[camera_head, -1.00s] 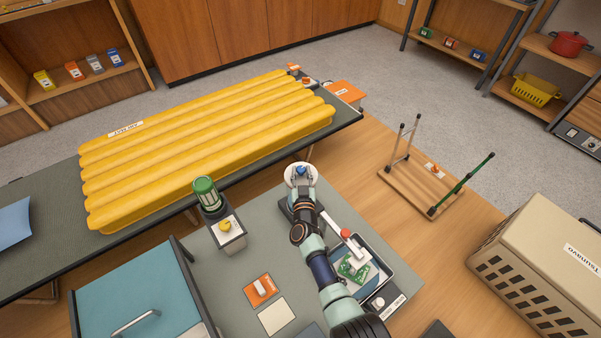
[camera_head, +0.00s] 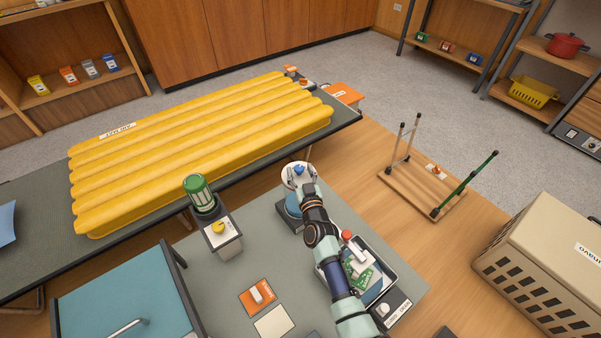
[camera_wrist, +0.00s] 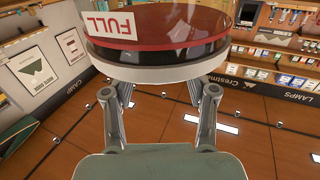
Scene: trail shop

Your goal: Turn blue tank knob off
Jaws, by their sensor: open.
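The blue knob (camera_head: 299,169) sits on a white round gauge face (camera_head: 287,178) at the far end of the near bench. Part of a blue tank (camera_head: 293,205) shows below it, mostly hidden by my arm. My gripper (camera_head: 303,184) is at the near side of the gauge, close to the knob; contact cannot be told. In the wrist view, a large round body (camera_wrist: 165,40) with a red and dark band and a "FULL" label fills the top. My open gripper's fingers (camera_wrist: 160,88) are spread on either side below it. The knob is not discernible there.
A tray with a green board (camera_head: 362,276) lies right of my arm. An orange switch plate (camera_head: 258,297) is in front. A yellow air mat (camera_head: 210,140) lies behind.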

